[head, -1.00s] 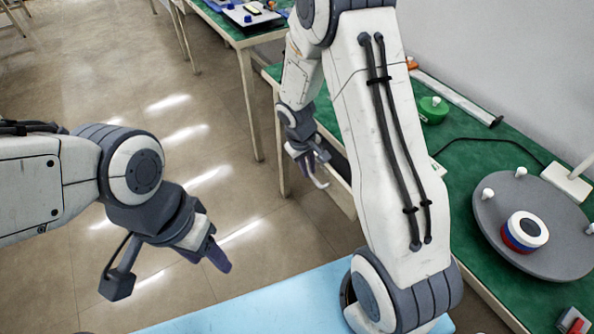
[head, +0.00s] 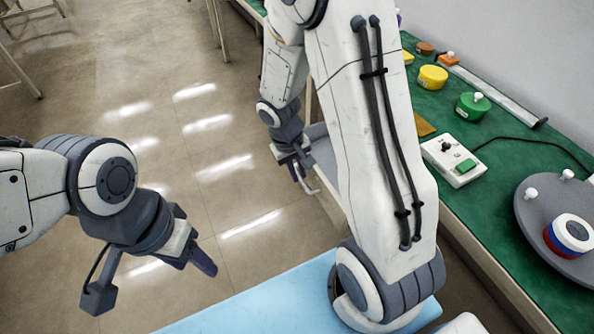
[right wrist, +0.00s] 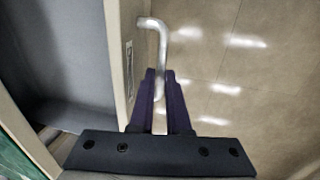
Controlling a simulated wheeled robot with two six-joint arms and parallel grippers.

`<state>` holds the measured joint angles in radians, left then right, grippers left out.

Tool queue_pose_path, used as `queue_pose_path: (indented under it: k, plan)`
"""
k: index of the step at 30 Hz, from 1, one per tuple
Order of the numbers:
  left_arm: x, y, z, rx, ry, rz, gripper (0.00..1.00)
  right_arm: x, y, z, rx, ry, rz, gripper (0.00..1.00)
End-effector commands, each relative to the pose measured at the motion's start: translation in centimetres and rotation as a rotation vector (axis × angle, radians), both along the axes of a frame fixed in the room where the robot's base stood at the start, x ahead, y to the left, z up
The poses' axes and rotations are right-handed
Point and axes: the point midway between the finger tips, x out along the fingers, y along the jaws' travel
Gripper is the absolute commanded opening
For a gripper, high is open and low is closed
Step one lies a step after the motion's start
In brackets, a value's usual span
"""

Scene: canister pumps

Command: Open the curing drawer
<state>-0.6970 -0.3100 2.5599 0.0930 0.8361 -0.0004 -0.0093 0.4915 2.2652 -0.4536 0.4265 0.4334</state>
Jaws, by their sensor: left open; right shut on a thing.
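The curing drawer stands out from the green bench, and its grey inside (head: 324,158) shows beside my right arm. In the right wrist view its grey floor (right wrist: 60,50) is at left, bounded by a pale front panel (right wrist: 117,45) with a small label. My right gripper (head: 303,172) is shut on the drawer's bent metal handle (right wrist: 161,40), which runs between the purple fingers. My left gripper (head: 200,258) is open and empty over the floor, away from the drawer. My right arm hides part of the drawer and bench front.
The green bench (head: 463,203) carries a white control box (head: 453,161), a grey round plate (head: 540,215) and several coloured canisters or lids. A light blue surface (head: 255,300) lies at the front. Tiled floor (head: 215,120) is clear left of the drawer.

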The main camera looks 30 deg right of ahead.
Motion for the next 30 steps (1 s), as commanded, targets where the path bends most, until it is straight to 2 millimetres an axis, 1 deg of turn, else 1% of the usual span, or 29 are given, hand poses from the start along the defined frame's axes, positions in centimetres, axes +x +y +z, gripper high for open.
queue_pose_path:
  k: [1,2,3,11,14,17,24,27,30]
  plan:
    - [0.0,0.0,0.0,0.0,0.0,0.0,0.54,0.0,0.0,0.1,-0.001,0.001,0.0,0.0]
    - [0.0,0.0,0.0,0.0,0.0,0.0,0.54,0.0,0.0,0.1,-0.001,0.0,0.0,0.26]
    - [0.0,0.0,0.0,0.0,0.0,0.0,0.54,0.0,0.0,0.1,-0.001,0.0,0.0,0.27]
    - [0.0,0.0,0.0,0.0,0.0,0.0,0.54,0.0,0.0,0.1,-0.001,0.0,0.0,0.27]
    - [0.0,0.0,0.3,0.0,0.0,0.0,0.54,0.1,0.1,0.7,-0.001,-0.003,0.002,0.27]
    - [0.0,0.0,0.8,0.0,0.0,0.0,0.54,0.1,0.3,2.1,-0.001,-0.004,0.0,0.27]
    - [0.0,0.0,1.9,0.0,0.0,0.0,0.54,0.2,1.2,6.9,-0.001,-0.006,0.002,0.27]
    - [0.0,0.0,2.2,0.0,0.0,0.0,0.54,0.1,1.5,8.5,0.0,-0.005,0.001,0.27]
    - [0.0,0.0,2.4,0.0,0.0,0.0,0.54,0.1,1.7,9.6,0.0,-0.003,0.001,0.27]
